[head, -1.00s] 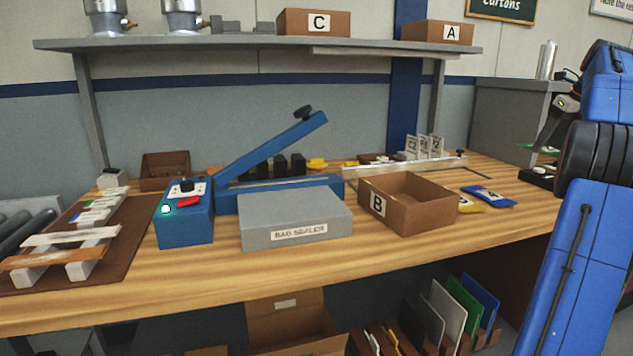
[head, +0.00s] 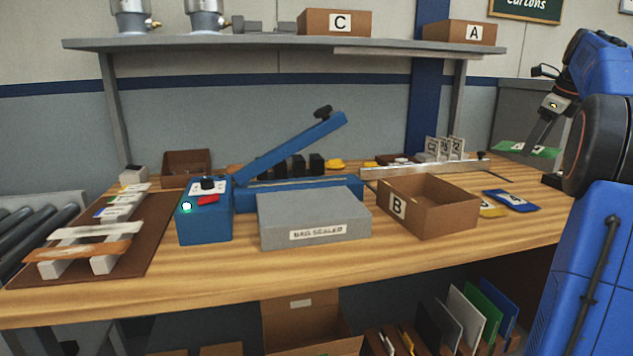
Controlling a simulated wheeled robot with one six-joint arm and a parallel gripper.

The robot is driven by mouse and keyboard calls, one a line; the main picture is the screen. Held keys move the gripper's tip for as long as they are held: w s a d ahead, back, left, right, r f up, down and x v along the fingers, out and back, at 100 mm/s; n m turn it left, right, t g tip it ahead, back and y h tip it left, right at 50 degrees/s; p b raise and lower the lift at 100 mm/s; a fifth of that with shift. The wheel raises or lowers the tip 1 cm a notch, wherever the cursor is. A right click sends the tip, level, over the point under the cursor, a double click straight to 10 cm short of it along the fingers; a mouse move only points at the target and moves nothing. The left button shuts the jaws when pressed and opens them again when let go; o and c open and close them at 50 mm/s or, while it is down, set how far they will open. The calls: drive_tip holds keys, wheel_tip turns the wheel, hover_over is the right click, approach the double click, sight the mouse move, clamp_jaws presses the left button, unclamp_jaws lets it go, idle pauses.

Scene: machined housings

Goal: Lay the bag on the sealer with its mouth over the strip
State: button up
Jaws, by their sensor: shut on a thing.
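The blue bag sealer (head: 205,217) stands on the wooden bench, left of the middle. Its lever arm (head: 295,147) is raised, tilted up to the right. The sealing strip (head: 300,181) runs along the low blue bed under the arm. A grey platform (head: 315,212) labelled "BAG SEALER" sits in front of the bed and looks bare. My gripper (head: 537,143) is at the right, shut on a green bag (head: 510,147). The bag hangs roughly flat in the air, well right of the sealer. Which side its mouth is on I cannot tell.
An open carton B (head: 430,222) stands just right of the platform. A metal rail (head: 430,168) lies behind. A brown board (head: 155,240) with racks is at the left. A shelf (head: 290,43) hangs above.

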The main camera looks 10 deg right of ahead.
drive_tip(key=s+a+f+n, duration=0.1)
drive_tip(key=a+n, duration=0.5)
drive_tip(key=a, duration=0.8)
drive_tip(key=shift+s+a, duration=0.15)
drive_tip(key=shift+s, duration=0.3)
